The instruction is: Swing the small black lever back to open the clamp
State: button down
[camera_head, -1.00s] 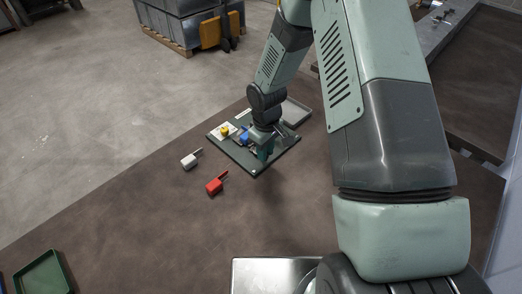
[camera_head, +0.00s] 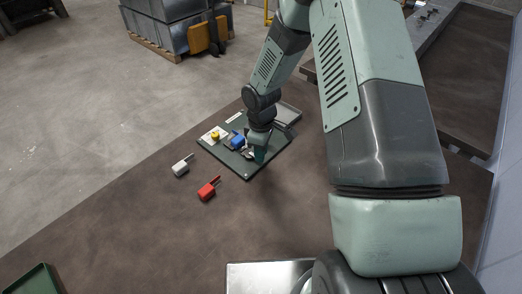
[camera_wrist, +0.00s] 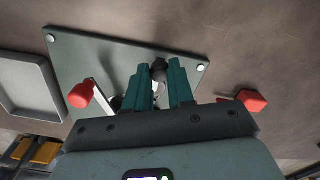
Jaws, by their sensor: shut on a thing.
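The small black lever (camera_wrist: 159,68) shows its dark rounded end between the teal fingers of my gripper (camera_wrist: 160,80) in the wrist view. The fingers are shut on it. Much of the clamp is hidden behind the fingers; a pale metal arm with a red grip (camera_wrist: 80,95) shows beside them at the left. In the head view my gripper (camera_head: 259,156) is low over the right part of the dark green plate (camera_head: 240,172), and the lever cannot be made out there.
A blue block (camera_head: 236,141) and a yellow knob (camera_head: 215,135) sit on the plate, left of my gripper. A white piece (camera_head: 181,168) and a red piece (camera_head: 208,189) lie on the table. A grey tray (camera_wrist: 30,85) adjoins the plate. The table's front left is mostly clear.

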jog(key=shift+d, duration=0.1)
jog(key=c, duration=1)
grip_release()
jog(key=shift+o, duration=0.2)
notch_tip(320, 180, up, 11)
jog(key=s+d+r+m+t+h, duration=0.1)
jog(key=s+d+r+m, duration=0.25)
jog(key=r, duration=0.65)
jog(key=s+d+r+m+t+h, duration=0.15)
jog(key=s+r, duration=0.35)
jog(key=r, duration=0.5)
jog(key=s+d+r+m+t+y, duration=0.1)
jog(key=s+r+m, duration=0.3)
jog(key=s, duration=0.4)
jog(key=s+d+r+m+t+y, duration=0.1)
jog(key=s+r+m, duration=0.3)
jog(key=s, duration=0.5)
jog(key=shift+d+r+t, duration=0.25)
jog(key=shift+d+t, duration=0.1)
jog(key=shift+t, duration=0.2)
